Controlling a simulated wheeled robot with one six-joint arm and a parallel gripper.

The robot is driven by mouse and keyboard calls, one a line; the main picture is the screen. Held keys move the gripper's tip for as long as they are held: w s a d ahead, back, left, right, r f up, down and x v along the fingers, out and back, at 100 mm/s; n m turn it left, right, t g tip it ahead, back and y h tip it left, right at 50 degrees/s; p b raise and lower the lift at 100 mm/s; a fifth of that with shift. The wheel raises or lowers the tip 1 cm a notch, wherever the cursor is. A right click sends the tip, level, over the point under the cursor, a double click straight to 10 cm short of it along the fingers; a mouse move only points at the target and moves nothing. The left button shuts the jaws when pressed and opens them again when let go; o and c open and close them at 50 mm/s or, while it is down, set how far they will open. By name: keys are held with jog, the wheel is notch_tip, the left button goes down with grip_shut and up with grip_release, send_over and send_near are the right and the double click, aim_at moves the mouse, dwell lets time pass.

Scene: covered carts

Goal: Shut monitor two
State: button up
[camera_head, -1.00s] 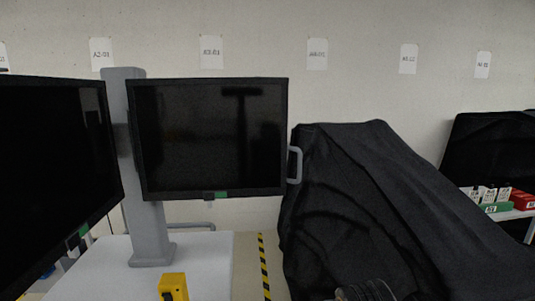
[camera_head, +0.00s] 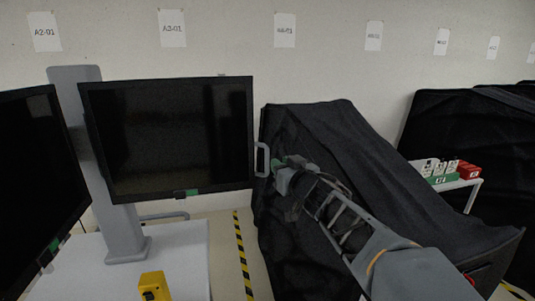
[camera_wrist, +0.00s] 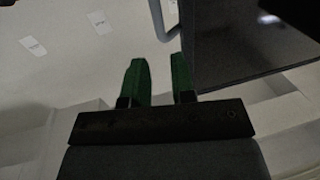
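Two dark monitors hang on a grey post (camera_head: 113,225). One monitor (camera_head: 168,138) faces me in the middle left, with a grey handle (camera_head: 262,159) on its right edge. The other monitor (camera_head: 38,185) is angled at the left edge of the view. I cannot read which one is number two. My gripper (camera_head: 279,163) is just right of the handle. In the wrist view its two green fingers (camera_wrist: 160,80) are apart with nothing between them. The handle (camera_wrist: 158,18) and the monitor's corner (camera_wrist: 240,50) show beyond the fingertips. I see no contact.
A cart under a black cover (camera_head: 350,150) stands right of the monitors, behind my arm. A white table (camera_head: 185,250) with a yellow box (camera_head: 154,286) is below. A shelf with green and red boxes (camera_head: 468,172) is at the right. Striped tape (camera_head: 242,255) marks the floor.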

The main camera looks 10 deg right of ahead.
aim_at(268, 154)
jog(key=w, duration=0.3)
jog(key=w+a, duration=0.1)
jog(key=w, duration=0.5)
jog(key=shift+w+a+p, duration=0.15)
jog(key=shift+a+p, duration=0.15)
jog(key=shift+a, duration=0.1)
grip_shut()
